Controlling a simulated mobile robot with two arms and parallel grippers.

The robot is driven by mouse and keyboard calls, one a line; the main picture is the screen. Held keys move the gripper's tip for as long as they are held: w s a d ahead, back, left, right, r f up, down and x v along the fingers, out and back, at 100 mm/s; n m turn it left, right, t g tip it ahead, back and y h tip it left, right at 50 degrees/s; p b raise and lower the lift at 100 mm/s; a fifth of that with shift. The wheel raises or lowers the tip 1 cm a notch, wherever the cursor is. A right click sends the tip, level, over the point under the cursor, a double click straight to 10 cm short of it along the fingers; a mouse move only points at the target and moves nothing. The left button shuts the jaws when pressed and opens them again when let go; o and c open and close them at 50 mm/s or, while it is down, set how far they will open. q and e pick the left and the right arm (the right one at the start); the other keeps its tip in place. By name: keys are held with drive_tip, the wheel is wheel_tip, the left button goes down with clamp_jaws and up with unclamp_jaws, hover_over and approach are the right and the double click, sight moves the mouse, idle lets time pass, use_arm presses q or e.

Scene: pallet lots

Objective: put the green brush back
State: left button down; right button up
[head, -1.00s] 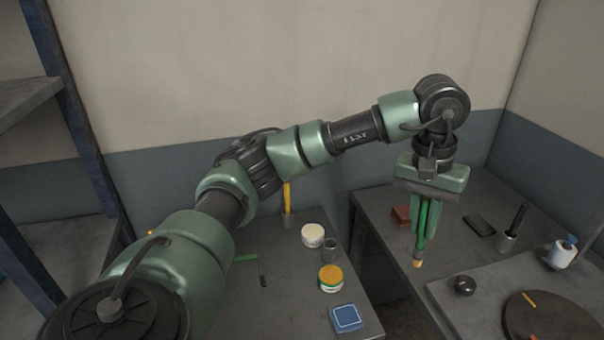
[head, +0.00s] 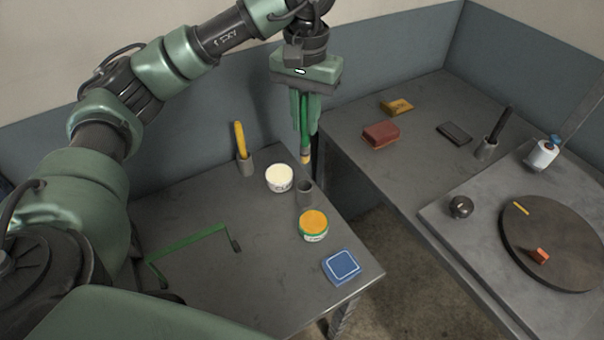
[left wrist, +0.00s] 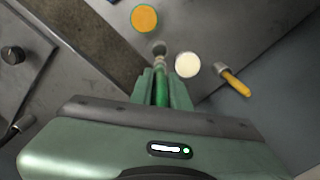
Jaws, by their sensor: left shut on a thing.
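My left gripper (head: 305,122) points down and is shut on the green brush (head: 305,143). The brush hangs upright between the fingers, its pale tip lowest. In the left wrist view, the brush (left wrist: 161,92) lies between the fingertips (left wrist: 162,80), its tip toward a small grey cup (left wrist: 158,46). In the head view that grey cup (head: 305,193) stands on the left table, just below the tip in the picture. It looks empty, and the brush is apart from it. My right gripper is not in view.
A white-lidded jar (head: 279,178), an orange-topped jar (head: 313,224) and a cup (head: 246,166) with a yellow brush (head: 239,138) stand near the grey cup. A blue box (head: 341,266) lies near the edge. A gap separates the right table (head: 410,165).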

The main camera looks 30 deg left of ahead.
sight(304, 161)
use_arm(q)
wheel_tip(304, 161, down, 14)
drive_tip(key=shift+r+p, duration=0.1)
drive_tip(key=shift+p, duration=1.1)
drive_tip(key=shift+f, duration=0.25)
drive_tip(key=shift+f+b, duration=0.2)
drive_tip(key=shift+b, duration=0.15)
drive_tip(key=c, duration=1.3)
unclamp_jaws()
drive_tip(key=shift+r, duration=0.1)
drive_tip(key=shift+c, duration=0.2)
drive_tip(key=shift+r, duration=0.1)
